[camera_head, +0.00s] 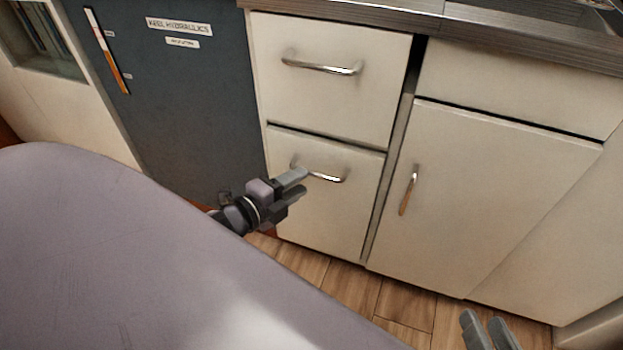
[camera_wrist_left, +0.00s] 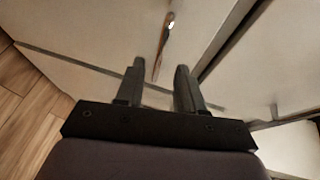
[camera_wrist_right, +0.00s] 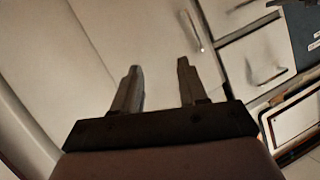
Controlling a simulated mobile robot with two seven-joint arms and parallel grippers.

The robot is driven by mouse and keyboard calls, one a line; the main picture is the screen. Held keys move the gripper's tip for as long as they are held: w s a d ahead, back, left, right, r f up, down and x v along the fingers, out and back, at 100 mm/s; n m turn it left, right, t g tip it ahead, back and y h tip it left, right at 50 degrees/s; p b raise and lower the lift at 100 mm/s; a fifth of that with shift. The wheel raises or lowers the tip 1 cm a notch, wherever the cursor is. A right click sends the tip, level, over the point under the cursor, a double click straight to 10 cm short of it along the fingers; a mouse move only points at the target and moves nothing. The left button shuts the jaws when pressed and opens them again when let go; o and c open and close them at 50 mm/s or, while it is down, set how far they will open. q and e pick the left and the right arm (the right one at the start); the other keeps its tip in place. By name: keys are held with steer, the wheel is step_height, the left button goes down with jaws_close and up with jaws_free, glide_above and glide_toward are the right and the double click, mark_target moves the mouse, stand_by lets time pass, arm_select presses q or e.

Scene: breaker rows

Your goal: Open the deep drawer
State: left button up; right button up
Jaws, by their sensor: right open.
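The cream cabinet has two stacked drawers, both shut. The lower, taller drawer front (camera_head: 325,215) carries a curved metal bar handle (camera_head: 328,178). My left gripper (camera_head: 304,181) is at the left part of this handle, partly covering it. In the left wrist view, my left gripper (camera_wrist_left: 157,78) has its fingers apart, with the handle (camera_wrist_left: 163,48) lying between their lines, around and just beyond the tips; contact cannot be told. My right gripper (camera_head: 487,328) is open and empty at the bottom right; it also shows in the right wrist view (camera_wrist_right: 159,70).
The upper drawer (camera_head: 330,95) has a similar handle. Right of the drawers is a shut cupboard door (camera_head: 475,190) with an upright handle (camera_head: 409,190). A dark labelled panel (camera_head: 185,120) stands at the left. Wooden floor (camera_head: 310,262) is clear in front of the cabinet.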

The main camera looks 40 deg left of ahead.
mark_target(312, 175)
arm_select(q)
steer(key=shift+b+x, duration=0.6)
steer(key=shift+x, duration=1.5)
steer(key=shift+c, duration=0.4)
jaws_close()
